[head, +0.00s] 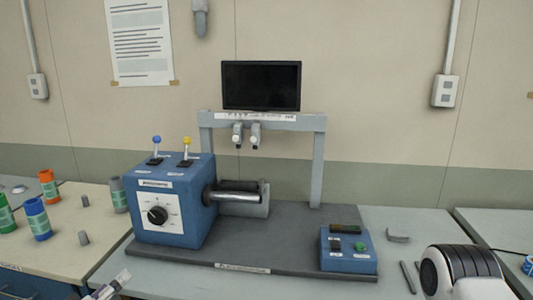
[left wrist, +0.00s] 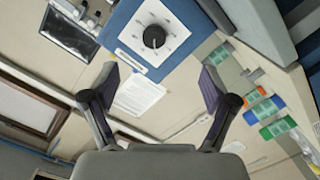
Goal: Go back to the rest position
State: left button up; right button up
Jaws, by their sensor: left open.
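My left gripper (head: 108,286) shows only partly at the bottom left of the head view, in front of the blue machine box. In the left wrist view my left gripper (left wrist: 159,80) is open, with its two fingers spread wide and nothing between them. The blue machine box (head: 185,205) with a black dial knob (head: 157,215) stands beyond it. The box (left wrist: 140,58) and its dial (left wrist: 154,37) also show at the top of the left wrist view, apart from the fingers. My right gripper is not seen.
A shaft (head: 236,196) sticks out of the box above a dark grey base plate (head: 275,228). A small blue button box (head: 348,262) stands at its right. A monitor (head: 261,85) sits on a grey frame. Several coloured spools, including a blue one (head: 38,222), stand on the left table.

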pick_arm(q)
jog(key=s+d+f+m+g+h, duration=0.1)
jog(key=s+d+f+m+g, duration=0.2)
jog(key=f, duration=0.4)
jog(key=s+d+f+g, duration=0.3)
jog(key=s+d+f, duration=0.1)
jog(key=d+f, duration=0.2)
jog(key=s+d+f+m+g+h, duration=0.1)
jog(key=s+d+f+m+g, duration=0.2)
jog(key=f, duration=0.4)
jog(key=s+f+g+y, duration=0.2)
jog(key=s+f+g, duration=0.1)
jog(key=s, duration=0.6)
jog(key=s+d+f+g+y, duration=0.1)
jog(key=s+f+g, duration=0.3)
jog(key=s, duration=0.5)
jog(key=shift+s+d+f+g+y+p, duration=0.2)
jog(key=shift+s+f+g+y+p, duration=0.1)
jog(key=shift+s+g+y+p, duration=0.15)
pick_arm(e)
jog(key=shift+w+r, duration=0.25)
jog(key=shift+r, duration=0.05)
pick_arm(q)
jog(key=shift+w, duration=0.2)
